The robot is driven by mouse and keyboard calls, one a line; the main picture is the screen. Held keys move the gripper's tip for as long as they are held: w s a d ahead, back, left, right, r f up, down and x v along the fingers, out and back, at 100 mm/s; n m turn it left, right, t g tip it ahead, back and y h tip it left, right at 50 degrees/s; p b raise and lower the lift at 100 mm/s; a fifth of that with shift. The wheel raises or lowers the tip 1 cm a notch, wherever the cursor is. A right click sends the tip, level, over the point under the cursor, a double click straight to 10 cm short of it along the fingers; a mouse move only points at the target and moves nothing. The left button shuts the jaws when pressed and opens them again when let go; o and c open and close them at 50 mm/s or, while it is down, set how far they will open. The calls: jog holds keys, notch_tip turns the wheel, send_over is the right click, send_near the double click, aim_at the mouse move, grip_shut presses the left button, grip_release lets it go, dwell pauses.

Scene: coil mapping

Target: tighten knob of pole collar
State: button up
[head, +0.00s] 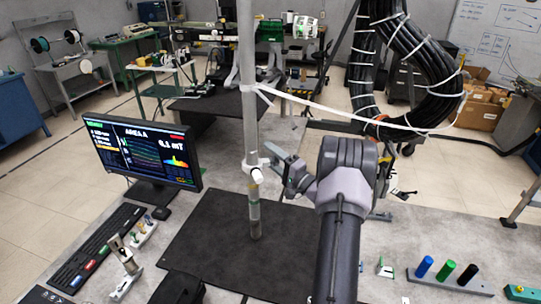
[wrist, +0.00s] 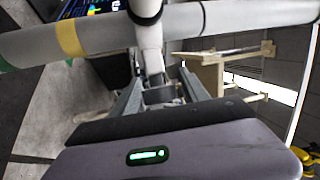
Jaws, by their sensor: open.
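A pale grey pole (head: 249,90) stands upright on the black mat (head: 195,235). A white collar (head: 252,166) with a knob (head: 257,177) sits on it at about mid-height. My gripper (head: 276,170) is open just right of the collar, its fingers pointing toward it. In the wrist view the pole (wrist: 215,18) runs across the top, with the dark-edged collar (wrist: 145,8) around it. A white stem-like part (wrist: 151,50) reaches from the collar toward the space between my fingers (wrist: 155,80). Whether either finger touches it I cannot tell.
A monitor (head: 145,150) and keyboard (head: 95,250) are left of the pole. A thick black cable bundle (head: 365,60) hangs behind my arm. Blue, green and black cylinders (head: 446,268) stand at the right. A white strip (head: 350,113) runs right from the pole.

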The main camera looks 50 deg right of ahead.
jog(key=shift+c, duration=0.2)
grip_shut()
